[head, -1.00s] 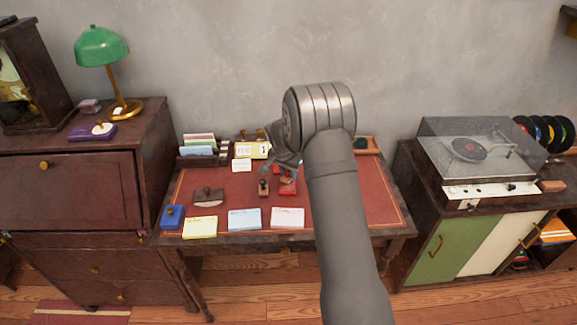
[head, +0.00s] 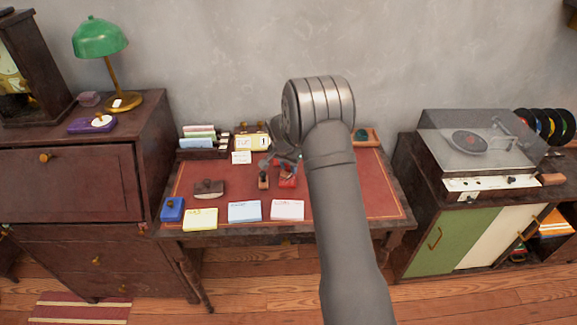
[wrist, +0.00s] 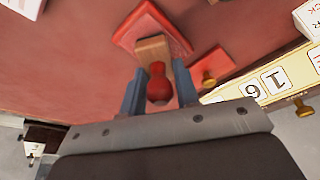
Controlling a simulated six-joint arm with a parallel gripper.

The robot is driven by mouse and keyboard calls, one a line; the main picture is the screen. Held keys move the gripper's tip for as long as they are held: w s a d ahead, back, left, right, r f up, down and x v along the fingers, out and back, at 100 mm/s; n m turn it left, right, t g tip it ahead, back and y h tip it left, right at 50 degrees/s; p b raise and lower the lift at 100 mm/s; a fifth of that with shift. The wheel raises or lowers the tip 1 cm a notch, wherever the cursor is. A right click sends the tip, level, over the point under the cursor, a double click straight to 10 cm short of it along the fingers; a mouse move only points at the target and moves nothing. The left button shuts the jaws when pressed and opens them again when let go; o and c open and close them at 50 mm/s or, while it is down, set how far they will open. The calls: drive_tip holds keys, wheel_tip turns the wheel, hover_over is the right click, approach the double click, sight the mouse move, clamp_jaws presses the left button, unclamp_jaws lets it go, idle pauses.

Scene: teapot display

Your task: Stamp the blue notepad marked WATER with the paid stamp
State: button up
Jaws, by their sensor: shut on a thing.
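A light-blue notepad (head: 244,211) lies at the desk's front edge, between a yellow notepad (head: 200,219) and a pale pinkish one (head: 287,209). Their lettering is too small to read in the head view. My gripper (wrist: 158,88) is shut on a stamp with a wooden block (wrist: 152,50) and red knob. The stamp is over the red ink pad (wrist: 170,22); I cannot tell whether they touch. The stamp's face is hidden. In the head view my gripper (head: 284,158) is behind the notepads, at the red ink pad (head: 287,182).
A dark-knobbed wooden stamp (head: 263,181) stands left of the ink pad. A brown blotter (head: 208,189) and blue box (head: 172,209) are farther left. A calendar (wrist: 270,82) and a red lid with a brass knob (wrist: 212,66) are close to my gripper.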

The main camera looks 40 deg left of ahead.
drive_tip(key=shift+f, duration=0.55)
idle(1.1)
drive_tip(key=shift+r, duration=0.1)
drive_tip(key=shift+r, duration=3.5)
drive_tip(key=s+a+n+y, duration=0.1)
drive_tip(key=s+n, duration=0.4)
drive_tip(key=s, duration=0.7)
drive_tip(key=n+g, duration=0.1)
drive_tip(key=n, duration=0.3)
hover_over(244, 206)
drive_tip(key=d, duration=0.1)
drive_tip(key=shift+y, duration=0.4)
drive_tip(key=shift+s+f, duration=0.2)
drive_tip(key=shift+f, duration=1.35)
drive_tip(key=shift+s+f, duration=0.15)
drive_tip(key=shift+f, duration=1.35)
drive_tip(key=shift+f, duration=0.6)
